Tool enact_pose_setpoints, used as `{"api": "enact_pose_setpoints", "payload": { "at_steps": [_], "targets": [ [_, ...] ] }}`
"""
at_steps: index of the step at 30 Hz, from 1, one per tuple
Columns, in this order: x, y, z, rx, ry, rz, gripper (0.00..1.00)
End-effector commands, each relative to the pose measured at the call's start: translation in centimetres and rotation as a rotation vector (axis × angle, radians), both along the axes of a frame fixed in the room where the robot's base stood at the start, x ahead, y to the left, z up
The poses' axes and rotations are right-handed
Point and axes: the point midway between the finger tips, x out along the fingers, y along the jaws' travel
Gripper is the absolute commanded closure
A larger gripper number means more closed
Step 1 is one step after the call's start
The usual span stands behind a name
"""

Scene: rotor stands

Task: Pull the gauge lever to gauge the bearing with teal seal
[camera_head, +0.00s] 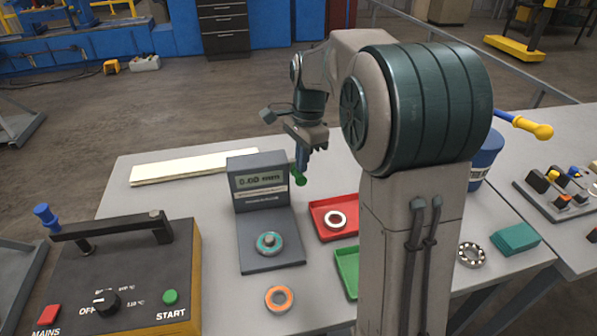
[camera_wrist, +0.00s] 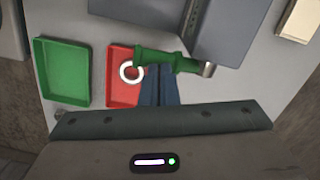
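The gauge (camera_head: 258,183) stands on the table, its display reading about 0.00. The bearing with the teal seal (camera_head: 269,243) lies flat on the gauge's base plate. The green gauge lever (camera_head: 298,176) sticks out at the gauge's right side; in the wrist view its handle (camera_wrist: 165,60) runs across the fingertips. My gripper (camera_head: 303,163) is at the lever. In the wrist view, my blue fingers (camera_wrist: 159,80) are close together, side by side, with their tips at the handle. The handle hides the tips, so contact is not clear. I see nothing between the fingers.
A red tray (camera_head: 318,224) holds a white-ringed bearing (camera_head: 335,219). A green tray (camera_head: 345,262) is partly behind my arm. An orange-sealed bearing (camera_head: 279,298) lies in front of the gauge. A heater box (camera_head: 125,275) stands at left, and a pale bar (camera_head: 190,167) lies behind.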

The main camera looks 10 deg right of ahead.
Motion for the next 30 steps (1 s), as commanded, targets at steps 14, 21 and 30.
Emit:
{"api": "enact_pose_setpoints", "payload": {
  "at_steps": [14, 21, 30],
  "targets": [
    [0.3, -1.0, -1.5, -0.001, 0.001, -0.003, 1.00],
    [1.0, -3.0, -0.9, -0.001, 0.001, -0.001, 1.00],
    [1.0, -2.9, -0.6, -0.001, -0.001, 0.000, 1.00]
  ]
}}
